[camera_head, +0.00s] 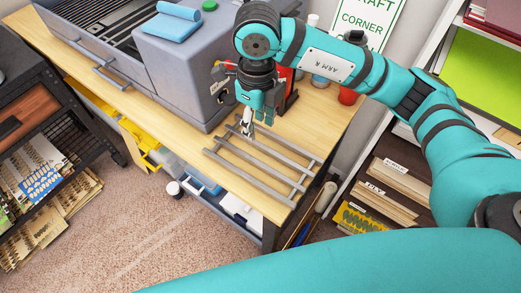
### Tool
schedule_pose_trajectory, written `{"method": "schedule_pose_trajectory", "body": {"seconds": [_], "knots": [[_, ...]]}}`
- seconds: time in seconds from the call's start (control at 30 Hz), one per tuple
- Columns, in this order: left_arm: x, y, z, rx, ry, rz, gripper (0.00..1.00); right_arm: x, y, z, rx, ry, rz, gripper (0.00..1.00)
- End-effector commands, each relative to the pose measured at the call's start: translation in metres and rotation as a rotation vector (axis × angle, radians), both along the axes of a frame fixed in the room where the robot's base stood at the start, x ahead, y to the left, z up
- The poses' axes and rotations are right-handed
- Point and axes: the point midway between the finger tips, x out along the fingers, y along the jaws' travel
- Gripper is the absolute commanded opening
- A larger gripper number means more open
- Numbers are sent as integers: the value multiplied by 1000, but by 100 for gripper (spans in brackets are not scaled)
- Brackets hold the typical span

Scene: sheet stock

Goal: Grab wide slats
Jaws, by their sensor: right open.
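My right gripper (247,130) is open and points down just above the back left part of a grey slatted rack (262,172) on the wooden bench (230,183). Nothing shows between its fingers. No piece clearly marked as wide slats can be made out. Flat pale wooden strips (388,180) lie in labelled shelves at the right, and their labels are too small to read surely. More pale flat pieces (35,165) sit in the dark cart at the left. My left gripper is out of view.
A grey machine (180,75) with a blue cloth (172,22) stands on the bench, left of my gripper. A red cup (347,96) stands at the back right. Carpet (120,225) is open in front of the bench, and the dark cart (92,117) borders it.

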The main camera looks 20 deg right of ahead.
Motion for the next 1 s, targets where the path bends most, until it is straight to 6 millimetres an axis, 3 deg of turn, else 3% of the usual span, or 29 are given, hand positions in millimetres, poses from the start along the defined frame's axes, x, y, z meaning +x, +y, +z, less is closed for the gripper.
{"method": "schedule_pose_trajectory", "body": {"seconds": [0.5, 0.77, 1.0], "knots": [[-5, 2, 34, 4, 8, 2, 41, -1, -3, -98, -11, 5, -2, 40], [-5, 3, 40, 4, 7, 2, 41, 0, -2, -120, -8, 1, 0, 40], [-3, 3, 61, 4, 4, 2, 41, 4, -3, -152, -10, 5, -2, 40]]}}
